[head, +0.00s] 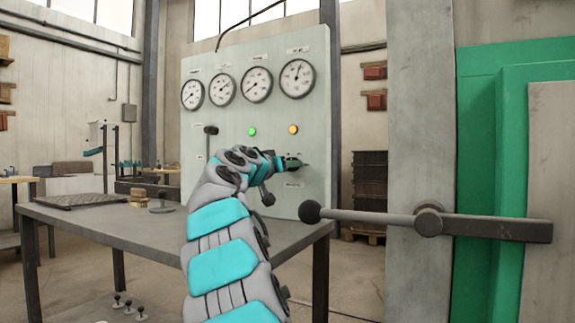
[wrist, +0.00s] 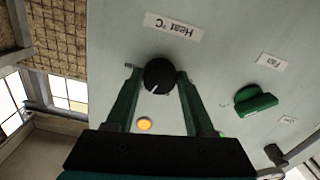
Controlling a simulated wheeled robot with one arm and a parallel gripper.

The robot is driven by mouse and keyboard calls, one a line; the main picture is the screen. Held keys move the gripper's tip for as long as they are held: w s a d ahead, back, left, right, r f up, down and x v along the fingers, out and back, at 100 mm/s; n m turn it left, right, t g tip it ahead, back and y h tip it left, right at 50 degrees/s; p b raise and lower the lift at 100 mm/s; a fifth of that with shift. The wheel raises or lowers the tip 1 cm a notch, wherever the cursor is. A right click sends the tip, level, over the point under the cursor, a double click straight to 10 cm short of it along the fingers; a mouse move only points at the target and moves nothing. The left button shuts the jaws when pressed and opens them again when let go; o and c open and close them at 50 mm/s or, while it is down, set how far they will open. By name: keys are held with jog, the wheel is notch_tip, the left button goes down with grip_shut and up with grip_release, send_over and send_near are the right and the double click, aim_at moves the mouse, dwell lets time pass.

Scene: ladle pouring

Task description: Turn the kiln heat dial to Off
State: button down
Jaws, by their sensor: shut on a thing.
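The heat dial (wrist: 160,75) is a round black knob on the pale control panel (head: 315,90), beside a label reading "Heat °C" that appears upside down in the wrist view. A short white mark on the dial points toward the lower left in that view. My gripper (wrist: 159,76) has its two dark green fingers on either side of the dial and is shut on it. In the head view my gripper (head: 293,163) reaches the panel's right part, and it hides most of the dial there.
A green fan knob (wrist: 255,100) sits beside the heat dial. An amber light (head: 293,129), a green light (head: 251,132), a black lever (head: 211,130) and gauges are on the panel. A bar handle with a ball end (head: 310,211) juts out at right. A metal table (head: 120,225) stands left.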

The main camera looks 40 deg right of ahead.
jog(key=shift+r+n+p, duration=0.15)
jog(key=shift+n+p, duration=4.3)
jog(key=shift+n, duration=1)
jog(key=shift+r+n+p, duration=0.15)
jog(key=shift+n+p, duration=4.25)
jog(key=shift+n, duration=1.05)
jog(key=shift+f, duration=0.1)
jog(key=shift+c, duration=1.4)
grip_release()
jog(key=v, duration=0.7)
jog(key=shift+s+a+b, duration=0.2)
jog(key=shift+a+b, duration=0.2)
